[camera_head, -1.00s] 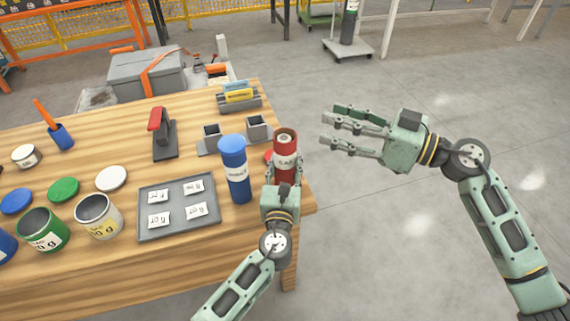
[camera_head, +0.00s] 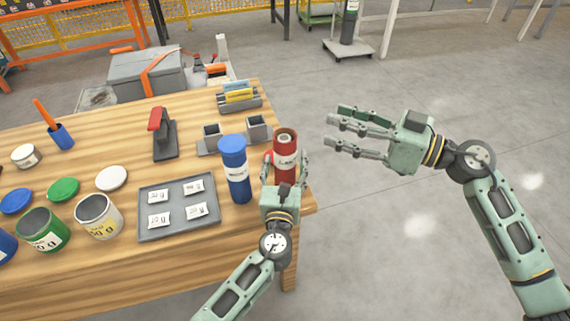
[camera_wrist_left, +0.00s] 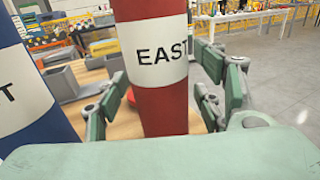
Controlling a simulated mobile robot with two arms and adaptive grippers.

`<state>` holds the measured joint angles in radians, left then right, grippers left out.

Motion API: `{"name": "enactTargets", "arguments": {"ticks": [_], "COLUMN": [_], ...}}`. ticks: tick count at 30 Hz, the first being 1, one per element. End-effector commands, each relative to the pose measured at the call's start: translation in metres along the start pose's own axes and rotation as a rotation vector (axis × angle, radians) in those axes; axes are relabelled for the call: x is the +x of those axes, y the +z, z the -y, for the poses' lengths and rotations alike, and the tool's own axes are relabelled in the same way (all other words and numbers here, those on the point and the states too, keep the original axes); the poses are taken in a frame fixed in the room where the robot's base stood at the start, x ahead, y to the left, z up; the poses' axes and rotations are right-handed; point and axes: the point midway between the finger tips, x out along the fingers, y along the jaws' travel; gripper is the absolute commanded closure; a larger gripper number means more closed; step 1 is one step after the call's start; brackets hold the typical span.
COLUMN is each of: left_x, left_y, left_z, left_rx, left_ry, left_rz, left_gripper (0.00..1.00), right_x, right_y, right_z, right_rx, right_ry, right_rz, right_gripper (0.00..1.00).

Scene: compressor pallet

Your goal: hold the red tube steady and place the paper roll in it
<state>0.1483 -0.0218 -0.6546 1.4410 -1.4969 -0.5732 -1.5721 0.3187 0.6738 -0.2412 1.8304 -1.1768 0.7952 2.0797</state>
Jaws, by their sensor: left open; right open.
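The red tube (camera_head: 285,148) stands upright near the table's right edge, its white band reading EAST in the left wrist view (camera_wrist_left: 163,105). A small tan round shape shows in its open top; I cannot tell whether this is the paper roll. My left gripper (camera_head: 287,170) is open, with fingers on both sides of the tube; they also flank it in the left wrist view (camera_wrist_left: 160,95). They look apart from it there. My right gripper (camera_head: 350,132) is open and empty, right of the tube, over the floor. No separate paper roll is visible.
A blue tube (camera_head: 234,170) stands close left of the red one. A red lid (camera_head: 267,157) lies partly hidden behind my left fingers. A grey tray (camera_head: 178,222) with white packets and a red-handled tool (camera_head: 160,135) are further left. Right of the table is open floor.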

Motion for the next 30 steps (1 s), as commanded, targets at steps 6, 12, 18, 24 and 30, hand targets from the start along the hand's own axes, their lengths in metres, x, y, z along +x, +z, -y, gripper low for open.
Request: {"name": "enactTargets", "arguments": {"ticks": [6, 12, 18, 24, 30], "left_x": [-0.029, -0.073, -0.106, -0.119, -0.119], "left_y": [-0.002, -0.002, -0.001, 0.000, 0.000], "left_z": [0.000, 0.000, 0.000, 0.000, 0.000], "left_rx": [-0.001, 0.000, 0.001, -0.001, 0.000], "left_ry": [-0.001, -0.001, 0.000, 0.000, -0.001], "left_rz": [-0.003, -0.004, -0.002, -0.001, 0.000], "left_gripper": [0.38, 0.38, 0.38, 0.38, 0.38], "right_x": [0.000, 0.000, 0.000, 0.000, 0.000], "right_y": [0.000, 0.000, 0.000, 0.000, 0.000], "right_z": [0.000, 0.000, 0.000, 0.000, 0.000], "right_rx": [0.000, 0.000, 0.000, 0.000, 0.000], "right_ry": [0.000, 0.000, 0.000, 0.000, 0.000], "right_rz": [0.000, 0.000, 0.000, 0.000, 0.000], "right_gripper": [0.53, 0.53, 0.53, 0.53, 0.53]}}
